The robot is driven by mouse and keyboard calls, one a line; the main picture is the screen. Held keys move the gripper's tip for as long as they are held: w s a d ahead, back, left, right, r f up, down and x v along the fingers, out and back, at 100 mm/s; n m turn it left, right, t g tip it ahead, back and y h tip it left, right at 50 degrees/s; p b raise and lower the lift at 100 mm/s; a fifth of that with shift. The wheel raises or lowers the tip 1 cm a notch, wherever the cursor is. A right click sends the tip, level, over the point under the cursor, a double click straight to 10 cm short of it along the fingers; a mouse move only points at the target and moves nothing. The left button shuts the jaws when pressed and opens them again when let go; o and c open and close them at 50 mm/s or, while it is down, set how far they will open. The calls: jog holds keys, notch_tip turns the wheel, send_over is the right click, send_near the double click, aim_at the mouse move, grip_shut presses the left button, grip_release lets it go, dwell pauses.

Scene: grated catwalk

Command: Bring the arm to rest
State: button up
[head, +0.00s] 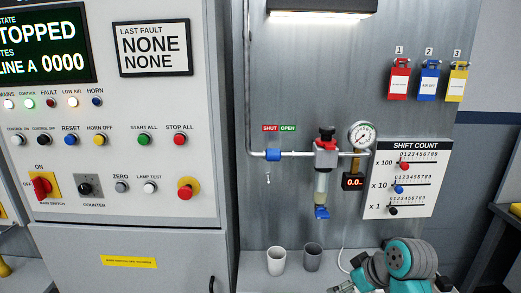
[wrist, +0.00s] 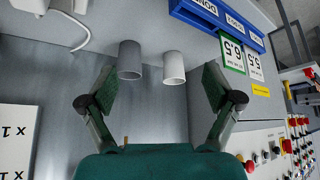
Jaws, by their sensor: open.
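My arm (head: 408,262), teal and grey, shows at the lower right of the head view, in front of the panel and below the shift count board. In the wrist view my gripper (wrist: 157,85) has its two dark green fingers spread wide apart, with nothing held between them. A grey cup (wrist: 130,60) and a white cup (wrist: 174,67) appear beyond and between the fingertips, apart from them as far as I can tell. In the head view the white cup (head: 276,261) and grey cup (head: 312,257) stand upright on the ledge, left of my arm.
A control cabinet (head: 120,215) with buttons and a red main switch fills the left. A pipe with a gauge (head: 362,135) and the shift count board (head: 407,180) are on the metal panel. Red, blue and yellow tags hang upper right. A white cable (head: 342,262) runs near my arm.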

jog(key=s+a+f+m+t, duration=0.1)
jog(key=s+f, duration=0.3)
jog(key=f, duration=0.3)
jog(key=s+a+f+m+t, duration=0.1)
jog(key=s+a+f+m, duration=0.15)
jog(key=f, duration=0.45)
jog(key=s+f+m+t+h, duration=0.2)
jog(key=s+f, duration=0.5)
jog(key=s, duration=0.6)
jog(key=s+r+m+t+h, duration=0.1)
jog(key=s+r+t, duration=0.15)
jog(key=s, duration=1.35)
jog(key=s+r+t, duration=0.2)
jog(key=s+r, duration=0.8)
jog(key=s, duration=0.2)
jog(key=shift+s+r+t, duration=0.2)
jog(key=shift+t, duration=0.15)
